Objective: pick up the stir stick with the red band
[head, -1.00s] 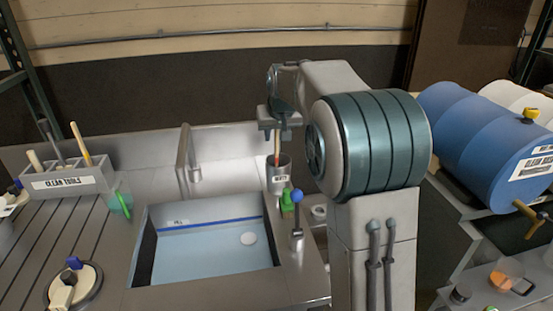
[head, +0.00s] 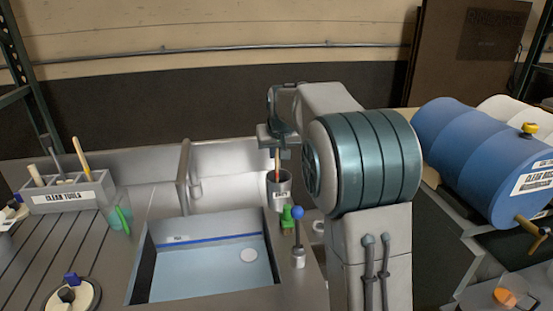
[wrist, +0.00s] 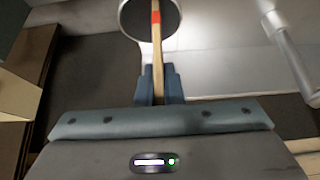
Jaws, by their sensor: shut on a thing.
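The stir stick (wrist: 157,50) is a thin wooden stick with a red band near its far end in the wrist view. My gripper (wrist: 160,88) is shut on the stick, which runs out between its fingers. The banded end lies over or in the mouth of a grey cup (wrist: 130,22); I cannot tell how deep. In the head view the stick (head: 277,160) hangs upright below my gripper (head: 278,137), its lower end at the labelled grey cup (head: 279,191) by the sink's back right corner.
A sink basin (head: 210,268) with pale blue liquid lies left of the cup. A green piece (head: 288,217) and a blue-knobbed lever (head: 298,230) stand in front of the cup. A faucet (head: 184,175) is to the left. A grey tool holder (head: 70,195) stands far left.

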